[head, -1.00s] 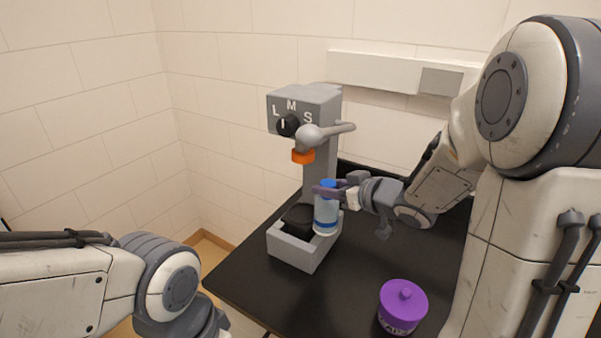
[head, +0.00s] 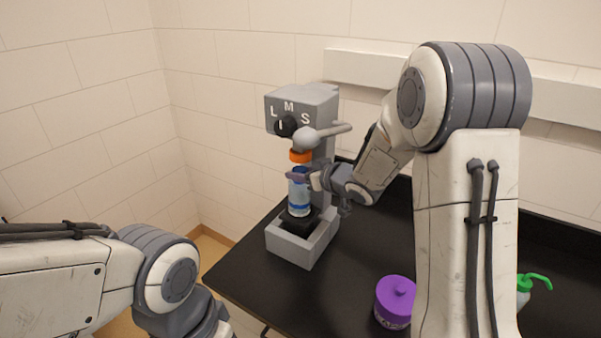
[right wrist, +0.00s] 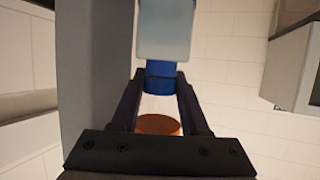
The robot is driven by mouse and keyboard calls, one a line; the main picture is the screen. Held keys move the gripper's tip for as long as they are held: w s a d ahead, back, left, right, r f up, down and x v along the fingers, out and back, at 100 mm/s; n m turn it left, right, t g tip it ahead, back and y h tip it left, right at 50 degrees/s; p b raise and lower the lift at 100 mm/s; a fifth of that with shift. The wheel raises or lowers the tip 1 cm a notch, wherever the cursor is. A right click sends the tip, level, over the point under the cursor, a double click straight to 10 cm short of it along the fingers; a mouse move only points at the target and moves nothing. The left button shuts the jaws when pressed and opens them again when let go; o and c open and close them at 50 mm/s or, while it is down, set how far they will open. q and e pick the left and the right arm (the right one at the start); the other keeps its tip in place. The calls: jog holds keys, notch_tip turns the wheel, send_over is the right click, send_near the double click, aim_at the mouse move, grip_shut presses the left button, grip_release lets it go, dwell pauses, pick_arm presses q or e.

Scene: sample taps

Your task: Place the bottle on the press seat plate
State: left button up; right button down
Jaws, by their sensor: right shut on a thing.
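The bottle (head: 298,196), clear with a blue cap and bluish contents, is upright over the dark seat plate (head: 299,224) of the grey press (head: 323,171). I cannot tell whether its base touches the plate. My right gripper (head: 304,175) is shut on the bottle at its blue cap, just below the press's orange head (head: 301,156). In the right wrist view the bottle (right wrist: 164,32) appears upside down, its blue cap (right wrist: 160,78) between the two fingers (right wrist: 160,88). My left gripper is not in view; only my left arm shows.
A green-topped bottle (head: 524,290) is partly hidden behind my right arm.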

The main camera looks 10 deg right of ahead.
jog(key=shift+f, duration=0.25)
jog(key=shift+c, duration=2)
grip_release()
jog(key=shift+r, duration=0.15)
